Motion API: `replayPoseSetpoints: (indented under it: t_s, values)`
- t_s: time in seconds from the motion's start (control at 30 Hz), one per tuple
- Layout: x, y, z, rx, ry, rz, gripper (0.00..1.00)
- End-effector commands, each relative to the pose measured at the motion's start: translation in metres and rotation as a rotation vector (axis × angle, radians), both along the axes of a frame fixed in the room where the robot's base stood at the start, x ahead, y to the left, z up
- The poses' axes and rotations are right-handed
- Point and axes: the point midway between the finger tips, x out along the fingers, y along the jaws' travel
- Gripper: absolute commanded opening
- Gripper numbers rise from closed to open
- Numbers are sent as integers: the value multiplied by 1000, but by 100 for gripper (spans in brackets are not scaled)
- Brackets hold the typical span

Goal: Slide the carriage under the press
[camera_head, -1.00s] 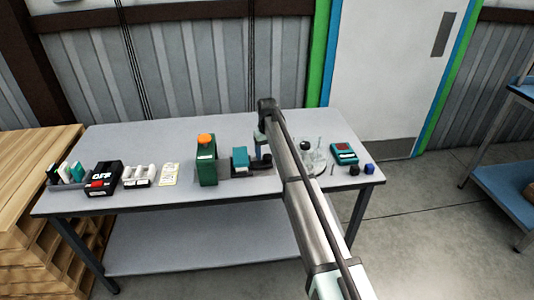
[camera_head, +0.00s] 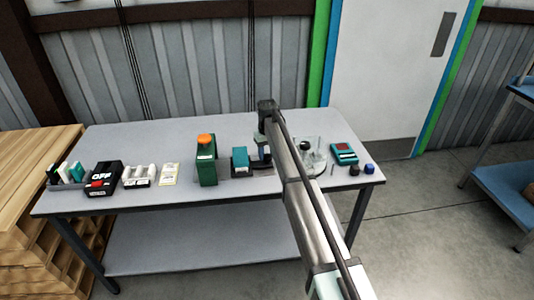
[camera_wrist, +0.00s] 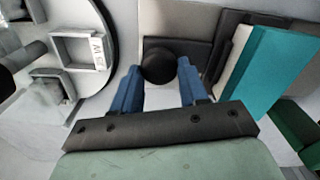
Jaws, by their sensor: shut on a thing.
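The carriage is a dark plate (camera_wrist: 210,45) with a round black knob (camera_wrist: 159,64) and a teal carton (camera_wrist: 268,78) standing tilted in the wrist view. In the head view the teal carton (camera_head: 240,160) stands just right of the press. The press is a tall green block (camera_head: 206,167) with an orange top (camera_head: 205,139); part of a green body (camera_wrist: 294,130) shows at the lower right of the wrist view. My gripper (camera_wrist: 161,78) has its blue fingers shut on the knob, on either side of it. In the head view my arm partly hides the carriage.
Left of the press are a card (camera_head: 169,174), white cartons (camera_head: 139,176) and a black box marked OFF (camera_head: 102,178). Right of my arm are a clear round piece (camera_head: 314,155), a teal-and-red device (camera_head: 344,153) and small cubes (camera_head: 369,169). The table's back is clear.

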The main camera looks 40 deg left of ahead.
Motion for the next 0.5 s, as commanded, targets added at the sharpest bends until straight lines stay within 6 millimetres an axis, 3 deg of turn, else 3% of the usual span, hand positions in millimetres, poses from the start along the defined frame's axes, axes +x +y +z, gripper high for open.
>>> replayPoseSetpoints:
  t_s: [0.1, 0.33, 0.5]
  values:
    - [0, 0, 0, -1, -1, 0, 0]
    - [-3, 3, 0, -1, -1, 1, 0]
    - [-28, 30, 0, 0, 0, 4, 0]
